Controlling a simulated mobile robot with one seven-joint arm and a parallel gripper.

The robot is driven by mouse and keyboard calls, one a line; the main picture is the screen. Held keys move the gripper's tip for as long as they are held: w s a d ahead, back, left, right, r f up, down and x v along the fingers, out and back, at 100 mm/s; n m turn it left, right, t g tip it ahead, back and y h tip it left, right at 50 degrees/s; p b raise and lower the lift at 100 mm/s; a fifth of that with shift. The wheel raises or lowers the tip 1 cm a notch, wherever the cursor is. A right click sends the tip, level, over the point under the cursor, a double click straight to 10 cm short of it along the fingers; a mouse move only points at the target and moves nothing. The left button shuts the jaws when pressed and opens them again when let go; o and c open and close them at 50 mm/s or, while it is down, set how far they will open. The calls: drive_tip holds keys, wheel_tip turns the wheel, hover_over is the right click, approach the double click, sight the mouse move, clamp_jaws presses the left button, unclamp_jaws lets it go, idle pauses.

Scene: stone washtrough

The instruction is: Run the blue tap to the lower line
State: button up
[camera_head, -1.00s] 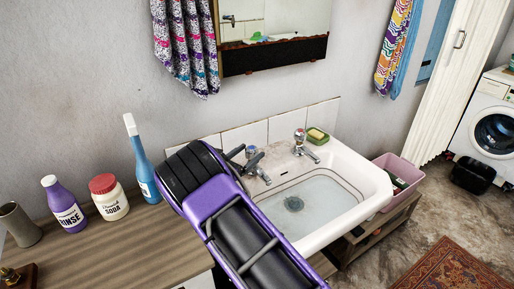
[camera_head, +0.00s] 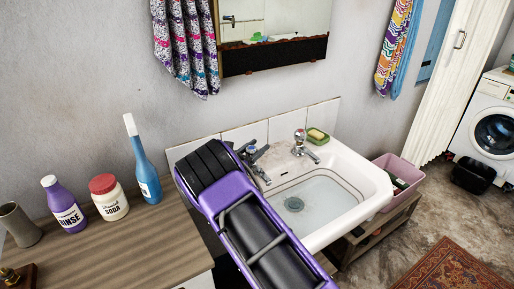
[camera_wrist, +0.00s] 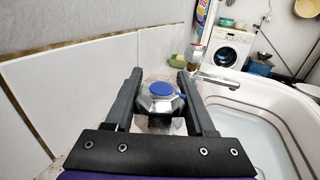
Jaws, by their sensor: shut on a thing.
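The blue tap (camera_wrist: 161,97), a chrome tap with a blue cap, sits between my gripper's (camera_wrist: 160,84) two dark fingers in the wrist view, and they are shut on its head. In the head view its blue cap (camera_head: 251,149) shows beside the fingers at the back left of the basin. The white basin (camera_head: 376,187) holds clear, shallow water (camera_head: 322,204) with the dark drain visible through it. A thin dark line (camera_head: 349,186) runs around the inner wall above the water. A second line is not clear. Any stream from the spout is too small to tell.
A red-capped tap (camera_head: 300,136) stands to the right, with a green soap dish (camera_head: 317,136) beside it. A blue bottle (camera_head: 144,165), a soda jar (camera_head: 109,199) and a purple rinse bottle (camera_head: 63,206) stand on the left counter. A tiled wall (camera_wrist: 70,88) is close on the left.

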clamp_jaws()
drive_tip(key=shift+w+a+n+t+y, duration=0.1)
drive_tip(key=shift+a+n+t+y, duration=0.15)
drive_tip(key=shift+n+t+y, duration=0.6)
drive_tip(key=shift+w+a+n+t+y, duration=0.1)
drive_tip(key=shift+a+n+t+y, duration=0.2)
drive_tip(key=shift+n+y, duration=1.05)
drive_tip(key=shift+m+y, duration=0.4)
drive_tip(key=o, duration=1)
unclamp_jaws()
drive_tip(key=v, duration=1.7)
drive_tip(key=shift+s, duration=0.25)
